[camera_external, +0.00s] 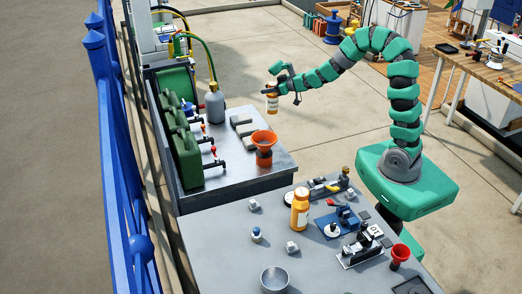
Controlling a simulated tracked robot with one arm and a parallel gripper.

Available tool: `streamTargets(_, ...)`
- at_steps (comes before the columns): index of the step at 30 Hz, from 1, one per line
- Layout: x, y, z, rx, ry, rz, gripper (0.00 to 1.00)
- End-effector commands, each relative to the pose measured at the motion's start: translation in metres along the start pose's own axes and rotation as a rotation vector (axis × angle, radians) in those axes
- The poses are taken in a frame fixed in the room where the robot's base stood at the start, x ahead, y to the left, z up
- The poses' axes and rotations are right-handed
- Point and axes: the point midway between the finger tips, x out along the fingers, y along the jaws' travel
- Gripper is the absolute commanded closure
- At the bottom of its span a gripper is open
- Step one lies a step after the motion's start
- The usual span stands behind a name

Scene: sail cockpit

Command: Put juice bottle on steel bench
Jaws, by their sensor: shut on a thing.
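My gripper (276,86) is shut on a small orange bottle with a white label, which I take as the juice bottle (272,103). It hangs upright in the air, apart from any surface in the picture. It appears just right of the grey metal bench (232,192) that bears green cans, though its exact height and depth are hard to tell. A second, larger orange bottle with a white label (300,212) stands on the nearer grey bench (222,240). I cannot tell which of the two grey benches is the steel bench.
Green cans (182,150), a grey gas bottle (214,106), grey blocks (242,125) and an orange funnel (264,145) occupy the farther bench. A blue fence (118,150) runs along the left.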

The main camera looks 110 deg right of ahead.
Motion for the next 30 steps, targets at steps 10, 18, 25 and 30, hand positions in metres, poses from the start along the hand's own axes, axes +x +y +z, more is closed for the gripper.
streamTargets(10,0.055,0.011,-0.017,-0.001,0.003,0.000,1.00)
streamTargets(18,0.097,0.018,-0.029,-0.001,0.002,0.000,1.00)
streamTargets(25,0.127,0.026,-0.039,-0.002,0.000,0.002,1.00)
streamTargets(30,0.139,0.028,-0.044,-0.001,0.001,0.000,1.00)
